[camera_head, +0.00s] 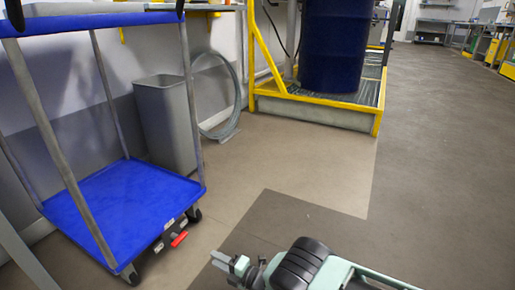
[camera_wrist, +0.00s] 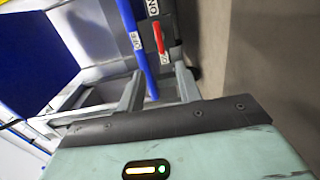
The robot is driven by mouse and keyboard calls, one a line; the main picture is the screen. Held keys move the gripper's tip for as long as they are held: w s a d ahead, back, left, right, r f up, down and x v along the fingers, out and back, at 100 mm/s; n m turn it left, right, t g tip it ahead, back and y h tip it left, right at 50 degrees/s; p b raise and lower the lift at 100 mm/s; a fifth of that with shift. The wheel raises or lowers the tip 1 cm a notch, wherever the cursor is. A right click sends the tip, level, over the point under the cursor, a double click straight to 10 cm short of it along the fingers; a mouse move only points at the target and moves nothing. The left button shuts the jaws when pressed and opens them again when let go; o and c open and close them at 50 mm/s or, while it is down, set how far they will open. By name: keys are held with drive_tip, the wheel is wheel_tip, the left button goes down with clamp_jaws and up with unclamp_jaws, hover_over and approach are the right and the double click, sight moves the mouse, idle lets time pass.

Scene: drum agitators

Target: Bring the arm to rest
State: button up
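My gripper (camera_head: 238,264) is low in the head view, right of the blue cart and apart from it. It is at the end of my pale green and black arm, which reaches in from the bottom right. In the wrist view my gripper (camera_wrist: 158,82) shows two grey fingers with a gap between them. It is open, and I see nothing held. A blue cart edge and a red pedal (camera_wrist: 158,38) show beyond the fingers.
The blue cart (camera_head: 120,205) with grey posts stands at left. A grey bin (camera_head: 165,125) and a hoop (camera_head: 218,95) stand behind it. A dark blue drum (camera_head: 335,45) stands on a yellow-edged platform (camera_head: 315,113) at the back. The floor at right is clear.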

drive_tip(key=w+d+r+m+t+h+p, duration=0.1)
drive_tip(key=w+d+r+m+h+p, duration=0.2)
drive_tip(key=r, duration=0.5)
drive_tip(key=w+r+m+t+h+p, duration=0.1)
drive_tip(key=w+r+m+h, duration=0.15)
drive_tip(key=r+m, duration=0.4)
drive_tip(key=w+d+r+m+h+p, duration=0.2)
drive_tip(key=w+r+m+h, duration=0.15)
drive_tip(key=r, duration=0.55)
drive_tip(key=s+d+r+m+g+h+p, duration=0.1)
drive_tip(key=s+d+r+m+g+p, duration=0.1)
drive_tip(key=s+d+r, duration=0.35)
drive_tip(key=s+d+r+m+g+h+p, duration=0.1)
drive_tip(key=s+d+r+m+g, duration=0.15)
drive_tip(key=s+r, duration=0.55)
drive_tip(key=s+d+r+m+g+h+p, duration=0.1)
drive_tip(key=s+d+r+m+p, duration=0.25)
drive_tip(key=r, duration=0.55)
drive_tip(key=s+d+r+m+g+h+p, duration=0.15)
drive_tip(key=s+d+r, duration=0.25)
drive_tip(key=s+d, duration=0.5)
drive_tip(key=s+d+r+m+g+h+p, duration=0.15)
drive_tip(key=s+d+r, duration=0.35)
drive_tip(key=s, duration=0.8)
wheel_tip(320, 180, up, 36)
drive_tip(key=p, duration=3.7)
drive_tip(key=shift+w+d+h, duration=0.3)
drive_tip(key=shift+w+h, duration=0.1)
drive_tip(key=shift+g, duration=0.25)
